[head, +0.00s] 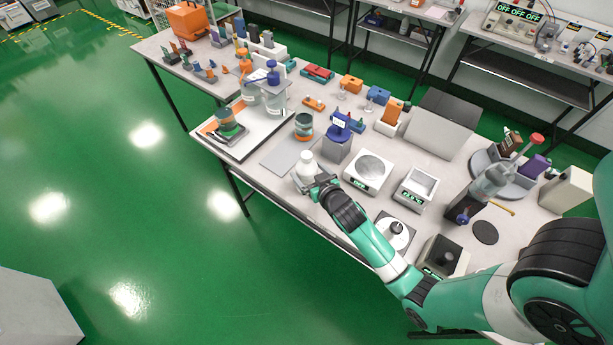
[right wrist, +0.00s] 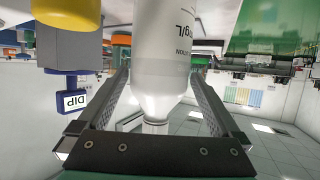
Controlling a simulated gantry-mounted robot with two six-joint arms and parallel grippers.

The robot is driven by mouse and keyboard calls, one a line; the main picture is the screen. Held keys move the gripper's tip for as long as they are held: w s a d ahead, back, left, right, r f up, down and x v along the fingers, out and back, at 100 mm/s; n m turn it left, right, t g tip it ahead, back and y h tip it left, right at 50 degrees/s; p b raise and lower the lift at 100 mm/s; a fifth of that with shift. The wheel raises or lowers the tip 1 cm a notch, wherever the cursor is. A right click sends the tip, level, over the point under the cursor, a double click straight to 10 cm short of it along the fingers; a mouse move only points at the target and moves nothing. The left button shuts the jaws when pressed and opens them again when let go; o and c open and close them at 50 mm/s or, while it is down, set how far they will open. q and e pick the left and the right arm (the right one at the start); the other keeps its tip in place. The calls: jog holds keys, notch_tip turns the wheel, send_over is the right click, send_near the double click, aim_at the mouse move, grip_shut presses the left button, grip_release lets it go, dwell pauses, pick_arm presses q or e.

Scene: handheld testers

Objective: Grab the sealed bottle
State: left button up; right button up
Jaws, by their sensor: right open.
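The sealed bottle (head: 307,162) is white and stands upright near the front edge of the table. My right gripper (head: 316,184) reaches in from the right, close beside it and partly in front of it. In the right wrist view, which is upside down, the bottle (right wrist: 165,50) shows its pale cap, sloping shoulder and part of a printed label. The open fingers of the right gripper (right wrist: 160,80) lie on either side of it, with a visible gap at least on the right. The far side of the bottle is hidden. My left gripper is not in view.
A flat grey plate (head: 283,158) lies to the left. The table's front edge (head: 262,191) is near, with open floor beyond.

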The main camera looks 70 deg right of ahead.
jog(key=shift+w+d+f, duration=0.1)
jog(key=shift+f, duration=0.1)
jog(key=b+x, duration=0.2)
jog(key=x, duration=0.2)
jog(key=shift+f, duration=0.25)
jog(key=shift+w+d, duration=0.2)
jog(key=shift+r, duration=0.1)
grip_shut()
